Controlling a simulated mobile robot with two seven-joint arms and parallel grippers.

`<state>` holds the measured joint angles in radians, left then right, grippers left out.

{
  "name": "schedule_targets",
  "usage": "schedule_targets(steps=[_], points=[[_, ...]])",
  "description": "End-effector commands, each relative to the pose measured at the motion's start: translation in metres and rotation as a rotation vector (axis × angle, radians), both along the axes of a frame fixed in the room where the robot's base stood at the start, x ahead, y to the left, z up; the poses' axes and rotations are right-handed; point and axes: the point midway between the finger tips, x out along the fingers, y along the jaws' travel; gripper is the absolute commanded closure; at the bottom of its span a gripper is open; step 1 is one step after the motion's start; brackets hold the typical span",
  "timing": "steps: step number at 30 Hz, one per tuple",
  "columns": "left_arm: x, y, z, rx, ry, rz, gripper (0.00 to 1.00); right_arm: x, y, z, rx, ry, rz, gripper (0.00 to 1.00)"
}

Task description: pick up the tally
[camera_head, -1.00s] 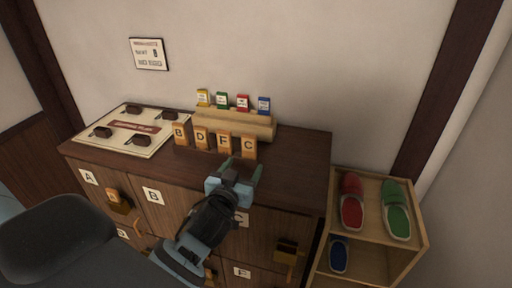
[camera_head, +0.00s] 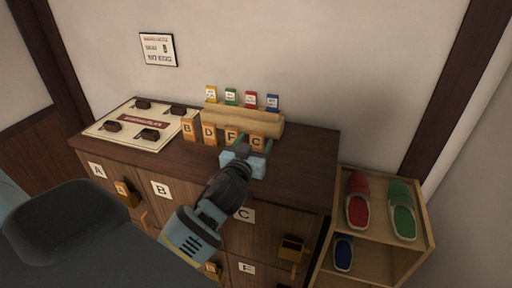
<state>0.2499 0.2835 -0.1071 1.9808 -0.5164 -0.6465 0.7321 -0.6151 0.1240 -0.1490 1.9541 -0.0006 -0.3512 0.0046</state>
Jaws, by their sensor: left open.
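Wooden tallies stand in a row on the cabinet top (camera_head: 300,160), lettered B (camera_head: 187,129), D (camera_head: 209,134), F (camera_head: 231,135) and C (camera_head: 257,142). My left gripper (camera_head: 248,148) is open, its fingers pointing at the right end of the row, close in front of tallies F and C. It covers the lower parts of these two. I cannot tell whether a finger touches either one. Which tally is meant does not show. My right gripper is out of view.
A wooden rack (camera_head: 240,120) with small coloured cards stands behind the tallies. A board (camera_head: 112,136) with dark blocks lies to the left. Lettered lockers fill the cabinet front. A shelf (camera_head: 377,246) with slippers stands at the right. The cabinet top's right side is clear.

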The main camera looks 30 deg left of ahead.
Motion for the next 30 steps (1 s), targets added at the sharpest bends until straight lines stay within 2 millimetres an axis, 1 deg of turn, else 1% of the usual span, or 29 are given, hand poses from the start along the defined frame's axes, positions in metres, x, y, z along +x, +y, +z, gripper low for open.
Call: schedule_targets(steps=[1,6,9,18,19,30], points=[[0.007,0.004,0.006,0.004,-0.008,0.001,0.35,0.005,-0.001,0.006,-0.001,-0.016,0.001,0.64],[0.025,0.011,0.005,0.003,-0.007,0.001,0.35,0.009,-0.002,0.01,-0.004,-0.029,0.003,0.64],[0.032,0.012,0.004,0.001,-0.006,0.001,0.35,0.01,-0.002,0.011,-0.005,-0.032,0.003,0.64],[0.035,0.013,0.002,0.0,-0.002,0.001,0.35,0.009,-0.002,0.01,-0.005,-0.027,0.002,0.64],[0.035,0.013,0.002,0.0,-0.002,0.001,0.36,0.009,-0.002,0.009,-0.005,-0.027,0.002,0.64],[0.035,0.013,0.002,0.001,-0.003,0.001,0.84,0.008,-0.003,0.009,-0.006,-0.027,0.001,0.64]])
